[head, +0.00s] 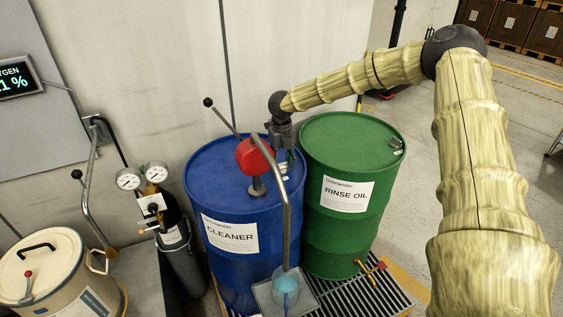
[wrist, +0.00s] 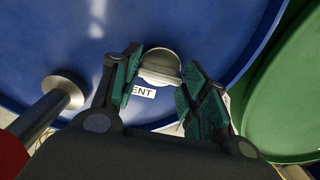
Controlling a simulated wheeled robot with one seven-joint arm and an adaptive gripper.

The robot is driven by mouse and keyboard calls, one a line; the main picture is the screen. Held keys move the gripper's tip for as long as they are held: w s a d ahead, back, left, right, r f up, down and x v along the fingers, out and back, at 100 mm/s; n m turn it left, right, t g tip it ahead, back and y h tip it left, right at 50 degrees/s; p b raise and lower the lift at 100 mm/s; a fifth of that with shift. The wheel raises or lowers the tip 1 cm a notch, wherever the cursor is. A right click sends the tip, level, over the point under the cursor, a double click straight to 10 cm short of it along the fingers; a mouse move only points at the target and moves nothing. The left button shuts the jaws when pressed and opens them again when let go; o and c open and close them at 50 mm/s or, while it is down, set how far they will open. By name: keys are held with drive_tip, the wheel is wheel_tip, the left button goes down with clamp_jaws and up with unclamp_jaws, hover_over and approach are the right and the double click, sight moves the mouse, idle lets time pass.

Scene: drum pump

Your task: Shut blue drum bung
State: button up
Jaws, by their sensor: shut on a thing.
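The blue drum (head: 212,172) labelled CLEANER stands against the wall, and its blue lid (wrist: 200,35) fills much of the wrist view. The bung (wrist: 160,64) is a small pale round cap near the drum's rim, beside a white label ending in ENT. My gripper (head: 285,152) reaches down over the right part of the blue lid. In the wrist view its green-padded fingers (wrist: 157,88) stand on either side of the bung and are shut on it. The bung is hidden behind the gripper in the head view.
A red-headed pump (head: 254,156) with a lever and a bent grey pipe (head: 286,210) rises from the blue lid close to my gripper. The green RINSE OIL drum (head: 350,145) stands right. A beaker (head: 286,284) of blue liquid sits below the pipe. A gas cylinder (head: 190,265) stands left.

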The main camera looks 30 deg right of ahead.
drive_tip(key=shift+w+d+r, duration=0.1)
drive_tip(key=shift+w+r, duration=0.2)
drive_tip(key=shift+r, duration=0.1)
drive_tip(key=o, duration=1)
drive_tip(key=shift+f, duration=0.1)
drive_tip(key=shift+s+f, duration=0.1)
drive_tip(key=shift+f, duration=0.1)
wheel_tip(320, 180, up, 12)
